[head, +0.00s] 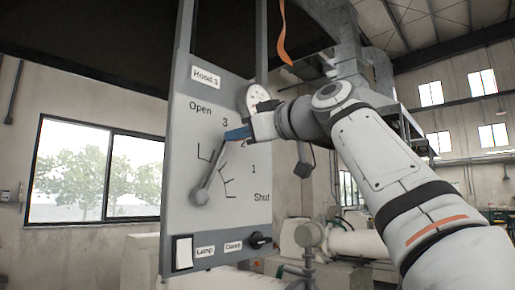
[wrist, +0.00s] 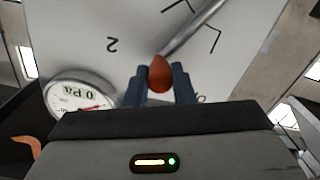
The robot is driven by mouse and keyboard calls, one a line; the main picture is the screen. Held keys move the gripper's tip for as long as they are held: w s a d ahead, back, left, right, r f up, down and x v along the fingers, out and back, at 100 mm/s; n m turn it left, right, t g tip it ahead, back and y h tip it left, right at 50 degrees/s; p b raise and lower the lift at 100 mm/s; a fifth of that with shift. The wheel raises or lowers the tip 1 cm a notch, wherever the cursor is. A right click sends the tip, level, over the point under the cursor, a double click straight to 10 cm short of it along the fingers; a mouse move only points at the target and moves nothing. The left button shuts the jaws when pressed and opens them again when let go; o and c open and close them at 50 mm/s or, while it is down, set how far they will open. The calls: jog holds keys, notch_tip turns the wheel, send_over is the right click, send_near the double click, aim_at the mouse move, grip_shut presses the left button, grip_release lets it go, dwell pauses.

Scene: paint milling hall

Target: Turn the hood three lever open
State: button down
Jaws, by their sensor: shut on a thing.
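The hood three lever (head: 210,178) is a grey metal rod on a pale panel (head: 180,150) labelled "Hood 3". It pivots at the lower left of the dial and slants up and right, its end close to the mark 3. "Open" is printed at the upper left, "Shut" at the lower right. My gripper (head: 237,133) is at the lever's outer end. In the wrist view, my gripper's blue fingers (wrist: 160,80) are shut on the lever's red-brown knob (wrist: 159,70), and the rod (wrist: 192,30) runs away to the upper right. One mark is partly hidden behind a finger.
A round gauge (head: 257,95) is mounted on the panel's right edge, close to my gripper; it also shows in the wrist view (wrist: 80,95). A small switch (head: 183,252) and a black knob (head: 259,240) are at the panel's bottom. An orange strip (head: 283,40) hangs above.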

jog(key=shift+s+a+r+n+b, duration=0.2)
jog(key=shift+s+a+n, duration=0.5)
jog(key=shift+s+n, duration=0.15)
jog(key=shift+s+a+r+n+b, duration=0.15)
jog(key=shift+s+a+r+n, duration=0.05)
jog(key=shift+s+a+n, duration=0.65)
jog(key=shift+s+a+r+n+b, duration=0.2)
jog(key=shift+s+a+n, duration=0.45)
jog(key=shift+n, duration=0.25)
jog(key=shift+d, duration=0.1)
jog(key=c, duration=1.3)
grip_release()
jog(key=shift+o, duration=0.3)
jog(key=shift+s, duration=0.1)
jog(key=b+v, duration=0.2)
jog(key=v, duration=0.6)
